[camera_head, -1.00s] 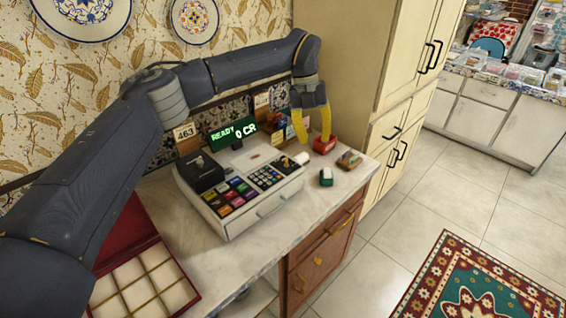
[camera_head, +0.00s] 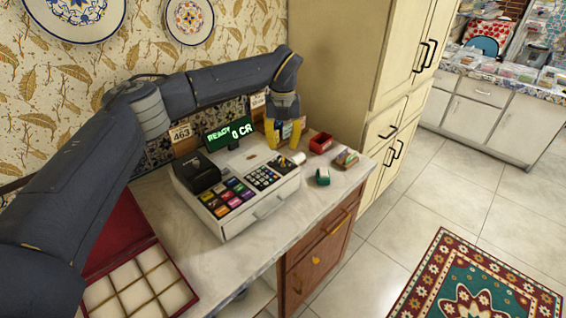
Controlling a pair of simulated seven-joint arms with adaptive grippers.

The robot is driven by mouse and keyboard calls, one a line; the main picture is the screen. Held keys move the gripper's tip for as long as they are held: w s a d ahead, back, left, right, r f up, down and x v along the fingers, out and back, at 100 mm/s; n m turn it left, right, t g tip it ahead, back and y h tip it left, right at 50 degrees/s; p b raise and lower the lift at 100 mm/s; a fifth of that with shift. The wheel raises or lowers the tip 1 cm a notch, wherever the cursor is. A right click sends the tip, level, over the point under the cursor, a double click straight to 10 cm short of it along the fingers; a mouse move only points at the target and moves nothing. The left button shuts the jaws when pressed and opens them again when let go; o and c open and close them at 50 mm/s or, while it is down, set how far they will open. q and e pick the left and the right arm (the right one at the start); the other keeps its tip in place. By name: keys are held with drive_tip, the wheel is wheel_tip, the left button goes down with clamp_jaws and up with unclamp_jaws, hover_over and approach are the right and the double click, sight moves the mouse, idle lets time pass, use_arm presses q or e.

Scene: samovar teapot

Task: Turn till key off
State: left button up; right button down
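The cash register till (camera_head: 240,212) stands on the marble counter, with coloured keys, a number pad and a closed drawer at the front. Its green display (camera_head: 229,132) reads "READY 0 CR". A small white and orange part (camera_head: 297,158), perhaps the key, sits at the till's right back corner. My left gripper (camera_head: 284,148) points down with yellow fingers just behind and above that corner. Its fingers look spread apart, with nothing visible between them. Whether they touch the till cannot be told. My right gripper is not in view.
A small red box (camera_head: 321,143), a green item (camera_head: 322,177) and a small colourful item (camera_head: 346,158) sit right of the till. An open red box with compartments (camera_head: 138,283) lies at the left front. A tall cream cabinet (camera_head: 345,60) stands behind on the right.

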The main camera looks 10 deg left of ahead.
sight(283, 162)
use_arm(q)
drive_tip(key=shift+f, duration=4)
drive_tip(key=shift+c, duration=0.2)
clamp_jaws()
